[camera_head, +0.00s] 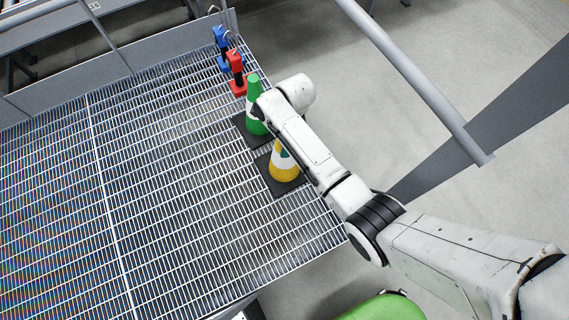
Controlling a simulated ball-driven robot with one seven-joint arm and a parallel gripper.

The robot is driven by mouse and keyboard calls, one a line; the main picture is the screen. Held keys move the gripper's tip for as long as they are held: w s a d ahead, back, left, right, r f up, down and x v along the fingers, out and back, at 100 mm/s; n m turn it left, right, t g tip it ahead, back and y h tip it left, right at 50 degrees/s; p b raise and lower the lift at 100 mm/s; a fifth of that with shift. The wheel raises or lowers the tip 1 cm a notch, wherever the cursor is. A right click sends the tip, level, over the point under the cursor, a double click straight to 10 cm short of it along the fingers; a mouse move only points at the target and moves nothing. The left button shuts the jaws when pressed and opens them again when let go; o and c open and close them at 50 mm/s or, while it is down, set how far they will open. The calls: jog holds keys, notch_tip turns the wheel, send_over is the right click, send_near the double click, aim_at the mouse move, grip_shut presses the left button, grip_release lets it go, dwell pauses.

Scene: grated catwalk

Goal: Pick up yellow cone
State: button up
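The yellow cone (283,172) stands upright on a dark square base on the grated catwalk, near its right edge. It has a white band, and its upper part is hidden behind my arm. A green cone (255,96) with a white band stands just behind it on its own dark base. My arm reaches in from the lower right, over the yellow cone, with its far end beside the green cone. My gripper is not clearly visible; its fingers are hidden by the arm's end.
A red object (236,72) and a blue object (221,45) stand farther back along the catwalk edge. A grey rail (415,78) crosses the upper right. The grating (130,190) to the left is clear. A green rounded thing (383,308) shows at the bottom.

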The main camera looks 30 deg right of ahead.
grip_shut()
dwell(0.8)
